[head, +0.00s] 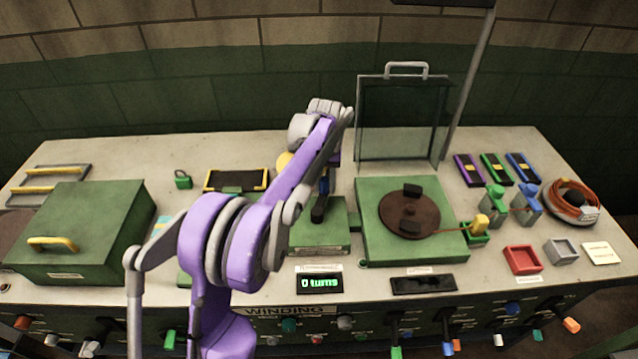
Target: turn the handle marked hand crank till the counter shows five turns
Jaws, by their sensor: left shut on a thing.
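The counter (320,283) is a small black display on the bench front and reads "0 turns" in green. Behind it stands a green box (318,238) with a dark crank arm (318,211) on top; a label on its front is too small to read. My left gripper (326,178) is over the crank, shut on its upright handle, which is mostly hidden by the gripper and my purple arm. My right gripper is not in view.
Right of the crank, a green base (374,250) carries a dark brown disc (409,213), with a raised clear guard (400,122) behind. A wire runs right to a spool (571,203). A green box with yellow handle (82,232) stands left.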

